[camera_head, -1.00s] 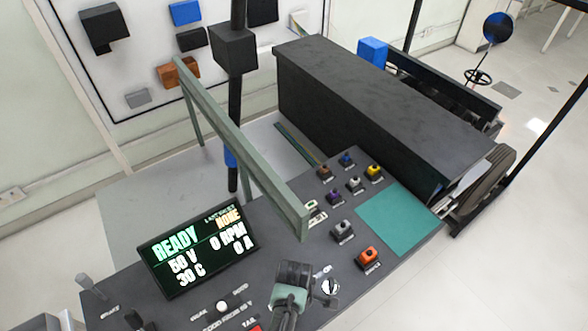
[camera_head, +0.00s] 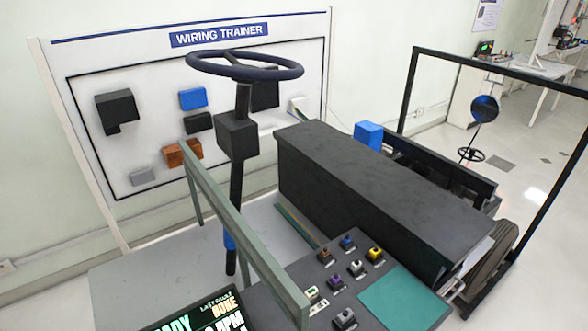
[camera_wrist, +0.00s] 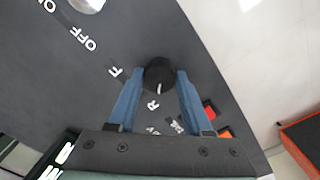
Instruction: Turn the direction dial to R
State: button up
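The direction dial (camera_wrist: 159,75) is a round black knob with a short white pointer mark, in the upper middle of the wrist view. My gripper (camera_wrist: 160,73) has its two blue fingers on either side of the knob, their tips against its edges as far as I can see. The pointer mark points down in the picture, roughly toward the white letter R (camera_wrist: 153,104). A letter F (camera_wrist: 115,72) is printed to the left of the knob. Another label at lower right is partly hidden by the right finger. My gripper is not in the head view.
In the wrist view a silver switch (camera_wrist: 88,4) with an OFF label (camera_wrist: 90,44) is at upper left. Red and orange parts (camera_wrist: 208,110) lie just beyond the right finger. The head view shows the steering wheel (camera_head: 245,67), a green bar (camera_head: 245,243) and panel buttons (camera_head: 347,270).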

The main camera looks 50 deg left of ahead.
jog(key=o, duration=0.4)
jog(key=shift+c, duration=0.2)
notch_tip(320, 180, up, 13)
dwell(0.4)
dwell(0.4)
